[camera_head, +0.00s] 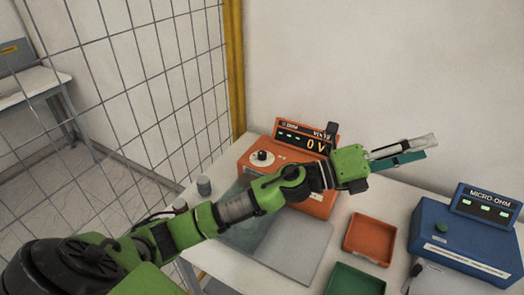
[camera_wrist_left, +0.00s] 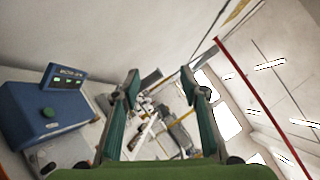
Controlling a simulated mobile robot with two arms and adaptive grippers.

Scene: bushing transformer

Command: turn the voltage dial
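The orange voltage unit (camera_head: 315,203) stands on the white table against the wall, partly hidden behind my left arm. Its display (camera_head: 303,139) reads 0 V. The voltage dial (camera_head: 262,157), a dark round knob on a pale disc, is on the left of its top face and is in clear view. My left gripper (camera_head: 424,147) is in the air to the right of the unit, well away from the dial, pointing right. In the left wrist view its two fingers (camera_wrist_left: 167,88) are apart with nothing between them. My right gripper does not show.
A blue micro-ohm unit (camera_head: 460,243) stands at the right; it also shows in the left wrist view (camera_wrist_left: 42,118). An orange tray (camera_head: 370,240) and a green tray (camera_head: 354,281) lie in front. A grey cylinder (camera_head: 204,186) stands near the wire fence (camera_head: 150,80) at left.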

